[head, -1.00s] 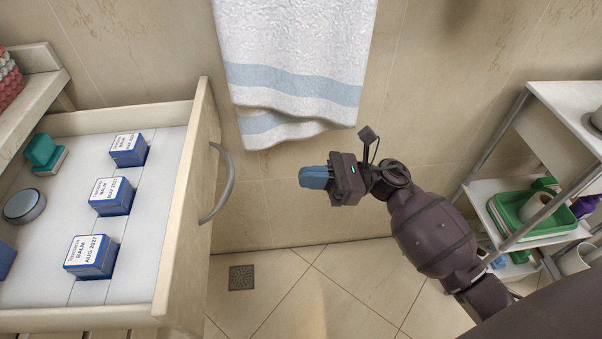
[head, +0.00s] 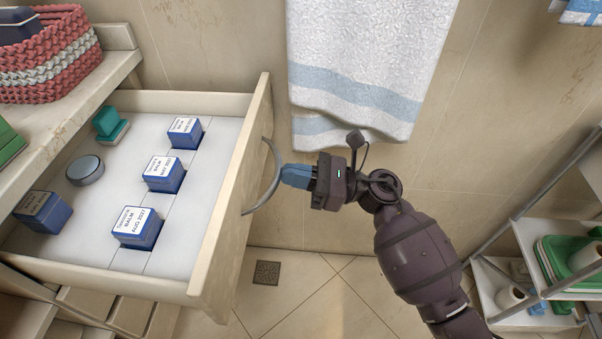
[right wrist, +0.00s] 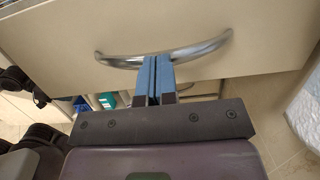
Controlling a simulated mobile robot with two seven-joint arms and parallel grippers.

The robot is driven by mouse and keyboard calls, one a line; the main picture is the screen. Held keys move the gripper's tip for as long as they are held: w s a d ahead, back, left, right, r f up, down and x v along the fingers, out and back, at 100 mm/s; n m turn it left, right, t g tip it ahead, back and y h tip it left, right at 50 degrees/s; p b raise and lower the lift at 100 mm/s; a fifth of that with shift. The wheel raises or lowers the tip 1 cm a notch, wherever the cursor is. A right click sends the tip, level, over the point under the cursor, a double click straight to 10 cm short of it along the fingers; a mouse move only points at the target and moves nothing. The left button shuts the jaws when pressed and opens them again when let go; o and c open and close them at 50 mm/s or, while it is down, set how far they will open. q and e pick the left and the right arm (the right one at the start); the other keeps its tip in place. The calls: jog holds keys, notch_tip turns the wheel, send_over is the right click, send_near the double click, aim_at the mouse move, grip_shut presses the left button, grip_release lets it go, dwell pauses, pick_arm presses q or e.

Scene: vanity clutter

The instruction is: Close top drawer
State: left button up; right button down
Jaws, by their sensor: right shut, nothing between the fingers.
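The top drawer (head: 240,205) is pulled out at the left of the head view, with a curved metal handle (head: 273,178) on its front. It holds several blue balm boxes (head: 137,228), a round grey tin (head: 85,170) and a green-and-white item (head: 111,125). My right gripper (head: 284,175) is shut and empty, its blue fingertips at the handle. In the right wrist view the fingertips (right wrist: 153,60) lie against or just before the middle of the handle (right wrist: 190,52); I cannot tell whether they touch. My left gripper is not in view.
A woven basket (head: 50,55) stands on the counter (head: 75,110) above the drawer. A towel (head: 365,70) hangs on the wall behind. A shelf cart (head: 530,230) stands at the right. Floor between drawer and cart is clear.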

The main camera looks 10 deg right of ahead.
aim_at(142, 171)
jog(key=f+b+x, duration=0.1)
jog(key=f+x, duration=0.1)
jog(key=x, duration=0.8)
jog(key=a+f+b+x, duration=0.1)
jog(key=f+b+x, duration=0.1)
jog(key=x, duration=0.8)
jog(key=f+b+x, duration=0.1)
jog(key=f+x, duration=0.1)
jog(key=x, duration=0.8)
jog(key=shift+w+a+f+b, duration=0.1)
jog(key=shift+a+f+b, duration=0.05)
jog(key=shift+b, duration=0.2)
jog(key=shift+w+a, duration=0.1)
jog(key=shift+a, duration=0.1)
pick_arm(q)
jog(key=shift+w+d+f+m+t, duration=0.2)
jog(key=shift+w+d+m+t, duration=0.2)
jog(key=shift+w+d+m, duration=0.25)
pick_arm(e)
jog(key=shift+d, duration=0.1)
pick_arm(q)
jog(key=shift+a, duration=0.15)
